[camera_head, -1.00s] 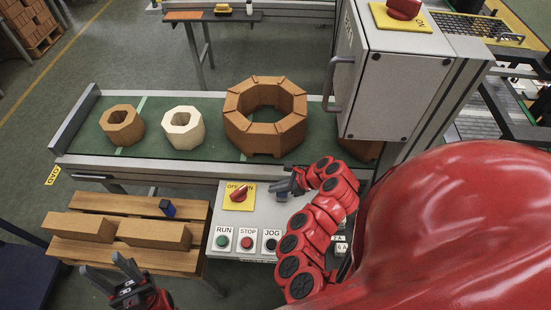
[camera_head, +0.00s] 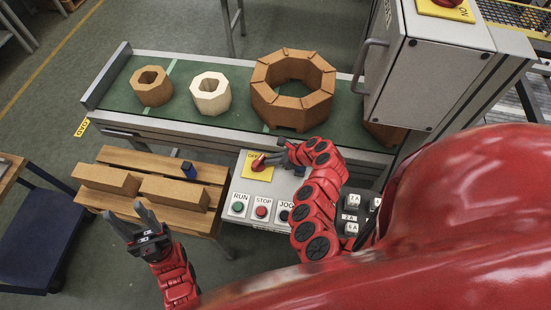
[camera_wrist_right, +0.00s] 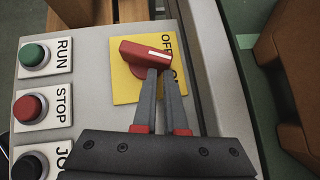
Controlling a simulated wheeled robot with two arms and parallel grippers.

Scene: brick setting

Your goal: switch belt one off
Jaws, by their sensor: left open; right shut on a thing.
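The red rotary switch (camera_head: 259,162) sits on a yellow plate (camera_head: 252,171) on the grey control panel (camera_head: 232,186). It also shows in the right wrist view (camera_wrist_right: 133,52), with the plate lettered OFF and a partly hidden ON. My right gripper (camera_head: 275,159) is shut on the switch handle; its fingertips (camera_wrist_right: 161,72) cover part of it. The green conveyor belt (camera_head: 232,116) lies behind the panel. My left gripper (camera_head: 136,222) is open and empty, left of the panel and in front of the wooden bench.
Green RUN (camera_head: 238,207), red STOP (camera_head: 261,211) and black JOG buttons sit close by on the panel. Brown and white brick rings stand on the belt. A grey cabinet (camera_head: 425,75) rises at right. A wooden bench (camera_head: 207,170) holds two long bricks.

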